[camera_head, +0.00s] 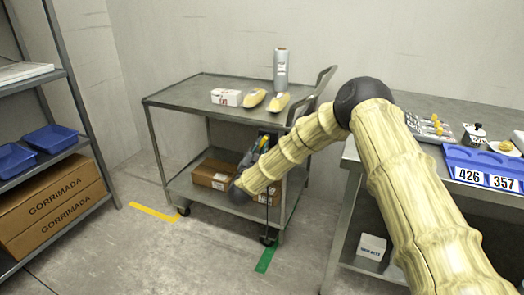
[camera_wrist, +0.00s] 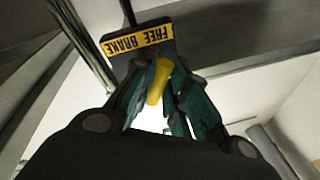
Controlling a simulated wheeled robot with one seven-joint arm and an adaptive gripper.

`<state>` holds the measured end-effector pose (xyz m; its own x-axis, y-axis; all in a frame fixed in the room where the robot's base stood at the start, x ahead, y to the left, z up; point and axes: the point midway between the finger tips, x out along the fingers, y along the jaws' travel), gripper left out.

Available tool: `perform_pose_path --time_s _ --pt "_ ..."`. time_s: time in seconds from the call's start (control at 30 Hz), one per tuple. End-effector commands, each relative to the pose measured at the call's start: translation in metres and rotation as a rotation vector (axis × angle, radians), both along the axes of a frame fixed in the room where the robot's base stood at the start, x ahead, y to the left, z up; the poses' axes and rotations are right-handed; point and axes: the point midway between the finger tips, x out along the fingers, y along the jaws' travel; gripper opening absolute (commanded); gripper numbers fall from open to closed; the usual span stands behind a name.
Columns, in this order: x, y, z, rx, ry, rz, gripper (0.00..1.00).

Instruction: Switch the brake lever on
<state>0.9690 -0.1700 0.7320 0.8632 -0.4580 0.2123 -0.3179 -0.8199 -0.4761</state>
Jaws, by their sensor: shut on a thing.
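The brake lever is on the grey cart (camera_head: 190,97); its yellow handle (camera_wrist: 158,82) shows in the wrist view between my gripper's fingers. My gripper (camera_wrist: 163,100) is shut on this yellow handle. A dark plate (camera_wrist: 138,47) with a yellow label reading FREE and BRAKE sits just behind the handle. In the head view my gripper (camera_head: 257,148) is at the cart's right end, below the top shelf, and a small yellow bit shows at its tip. My arm hides part of the cart's right side, and the lever's setting cannot be read clearly.
A side table (camera_head: 500,115) with a blue tray (camera_head: 484,168) stands right; a rack (camera_head: 75,95) stands left. Floor before the cart is clear.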

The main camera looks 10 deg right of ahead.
Motion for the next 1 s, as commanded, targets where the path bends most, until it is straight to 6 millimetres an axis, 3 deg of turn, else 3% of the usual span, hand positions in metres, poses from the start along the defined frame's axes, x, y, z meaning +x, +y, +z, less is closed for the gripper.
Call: perform_pose_path --time_s 0.8,0.83,0.9,0.93,1.0 --pt "0.0018 0.0013 0.0021 0.100 -0.068 -0.002 0.00" --pt "0.0018 0.0012 0.0022 0.100 -0.068 -0.002 0.19" --pt "0.0018 0.0013 0.0022 0.100 -0.068 -0.002 0.32" --pt "0.0018 0.0015 0.0020 0.100 -0.068 -0.002 0.37" --pt "0.0018 0.0020 0.0019 0.099 -0.067 -0.001 0.37"
